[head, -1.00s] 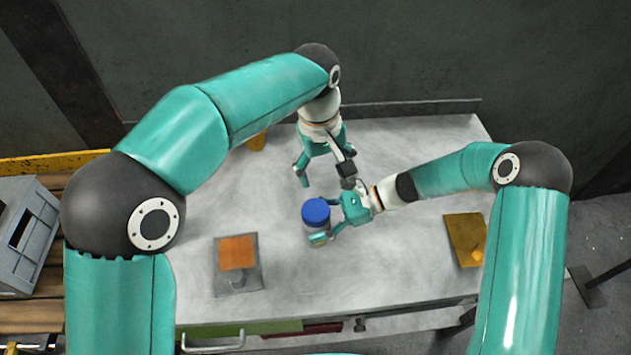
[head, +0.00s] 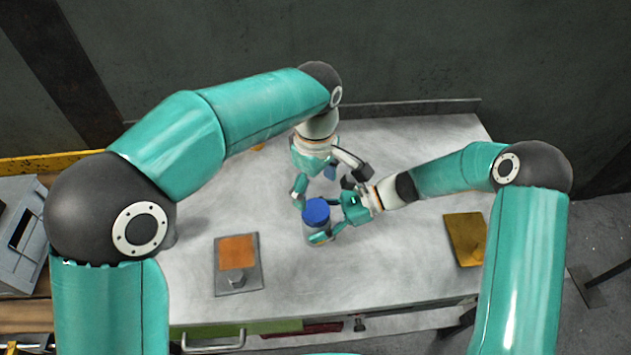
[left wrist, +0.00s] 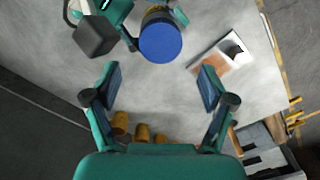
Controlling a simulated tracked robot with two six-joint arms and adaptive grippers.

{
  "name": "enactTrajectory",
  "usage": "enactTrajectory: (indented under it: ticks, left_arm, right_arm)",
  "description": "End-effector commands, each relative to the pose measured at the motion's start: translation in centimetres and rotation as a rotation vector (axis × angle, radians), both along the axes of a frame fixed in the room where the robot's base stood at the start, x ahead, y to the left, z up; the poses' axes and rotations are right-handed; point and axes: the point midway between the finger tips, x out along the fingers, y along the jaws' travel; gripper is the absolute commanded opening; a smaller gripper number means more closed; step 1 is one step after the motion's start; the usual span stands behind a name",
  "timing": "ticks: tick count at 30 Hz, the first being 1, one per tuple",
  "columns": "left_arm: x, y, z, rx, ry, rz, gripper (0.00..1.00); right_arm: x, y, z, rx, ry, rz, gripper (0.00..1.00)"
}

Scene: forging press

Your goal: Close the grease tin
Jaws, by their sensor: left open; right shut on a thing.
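The grease tin (head: 312,234) stands upright on the table, with a blue lid (head: 316,210) on its top. I cannot tell whether the lid is fully seated. My right gripper (head: 330,220) is shut around the tin's body from the right. My left gripper (head: 315,190) is open and empty, just behind and above the lid, pointing down. In the left wrist view the lid (left wrist: 160,43) lies beyond my open left fingers (left wrist: 160,86), centred between them but not touched. The right gripper partly hides the tin's body.
A grey plate with an orange pad (head: 237,252) lies at the front left. A yellow plate (head: 465,240) lies on the right. Several yellow-orange pieces (left wrist: 142,132) stand near the table's back edge. A grey crate (head: 20,235) is off the left side.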

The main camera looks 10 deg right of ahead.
Motion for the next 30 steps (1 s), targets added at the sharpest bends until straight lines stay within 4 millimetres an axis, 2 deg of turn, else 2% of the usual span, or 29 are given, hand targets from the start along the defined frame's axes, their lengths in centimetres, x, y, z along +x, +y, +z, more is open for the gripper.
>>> enactTrajectory:
  ticks: [9,15,27,30]
  left_arm:
    - [-0.1,0.1,-4.5,0.002,0.004,-0.001,0.83]
    - [-0.1,0.1,-6.6,0.001,0.003,0.000,0.83]
    - [0.0,0.0,-7.2,0.000,0.000,0.000,0.83]
    - [0.0,0.0,-7.2,0.000,0.000,0.000,0.66]
  right_arm:
    - [0.0,0.0,0.1,0.002,-0.001,0.000,0.00]
    - [0.0,0.0,0.1,0.002,-0.001,0.000,0.00]
    - [0.0,0.0,0.1,0.002,-0.001,0.000,0.00]
    - [0.0,0.0,0.1,0.002,-0.001,0.000,0.00]
